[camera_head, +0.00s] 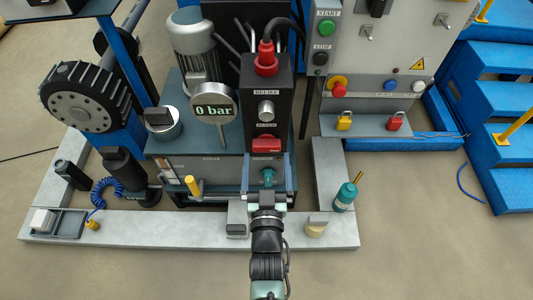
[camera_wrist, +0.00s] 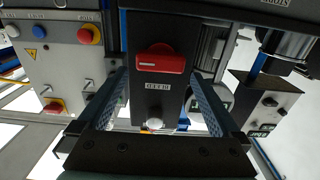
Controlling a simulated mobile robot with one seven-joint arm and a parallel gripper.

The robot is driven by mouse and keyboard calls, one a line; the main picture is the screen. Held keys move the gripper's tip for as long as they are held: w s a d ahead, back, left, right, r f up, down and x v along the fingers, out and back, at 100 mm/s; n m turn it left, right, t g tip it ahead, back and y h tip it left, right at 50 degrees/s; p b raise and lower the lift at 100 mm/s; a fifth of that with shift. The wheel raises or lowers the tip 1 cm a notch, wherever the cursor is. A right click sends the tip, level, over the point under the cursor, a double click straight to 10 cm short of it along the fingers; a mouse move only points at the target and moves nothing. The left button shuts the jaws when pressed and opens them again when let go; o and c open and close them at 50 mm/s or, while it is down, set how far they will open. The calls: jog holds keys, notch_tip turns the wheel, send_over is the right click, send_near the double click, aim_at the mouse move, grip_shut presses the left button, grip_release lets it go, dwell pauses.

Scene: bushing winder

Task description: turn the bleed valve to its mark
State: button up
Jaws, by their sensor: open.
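The bleed valve (camera_head: 266,145) is a red bar handle on the front of a black valve box, under a BLEED label. Its handle lies about horizontal. In the wrist view the red handle (camera_wrist: 160,63) sits ahead between my fingers, with a small pale line near its left end and the label upside down below it. I cannot make out a separate target mark. My gripper (camera_head: 268,168) is open and empty, in front of and below the handle. In the wrist view its two fingers (camera_wrist: 161,88) stand either side of the valve box picture, apart from the handle.
Above the bleed valve is a silver relief knob (camera_head: 266,110). A gauge (camera_head: 213,108) reading 0 bar is to the left. A yellow handle (camera_head: 193,186) and a teal bottle (camera_head: 345,197) stand near the front. A grey control panel (camera_head: 375,60) is at right.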

aim_at(267, 149)
jog(key=shift+w+b, duration=0.6)
jog(key=shift+w, duration=1.35)
jog(key=c, duration=1.1)
